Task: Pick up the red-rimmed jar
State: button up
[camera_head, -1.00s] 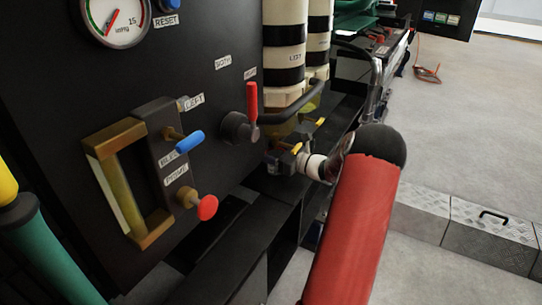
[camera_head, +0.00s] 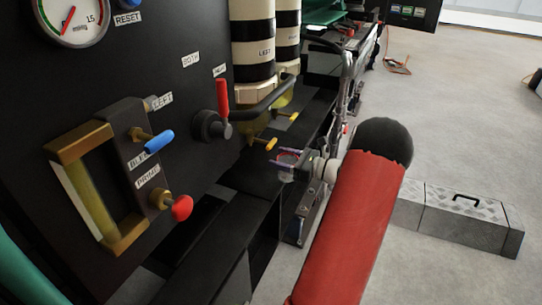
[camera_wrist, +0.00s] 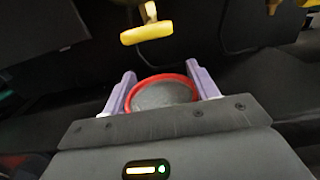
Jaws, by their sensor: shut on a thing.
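The red-rimmed jar (camera_wrist: 162,95) is between the two purple fingers of my gripper (camera_wrist: 161,88) in the wrist view. Its red rim faces the camera and its inside looks grey. My gripper is shut on it, one finger on each side. In the head view, the jar (camera_head: 287,174) is small and partly hidden by my gripper (camera_head: 287,158). They are just right of and below a yellow tap handle (camera_head: 271,145), over the dark frame. My red arm sleeve fills the lower middle.
A black panel with a red lever (camera_head: 222,95), a blue knob (camera_head: 160,141) and a red knob (camera_head: 181,207) stands at left. Striped filter columns (camera_head: 253,45) rise behind the jar. A grey checker-plate box (camera_head: 465,215) lies on the open floor at right.

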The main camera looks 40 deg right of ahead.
jog(key=shift+v, duration=2.65)
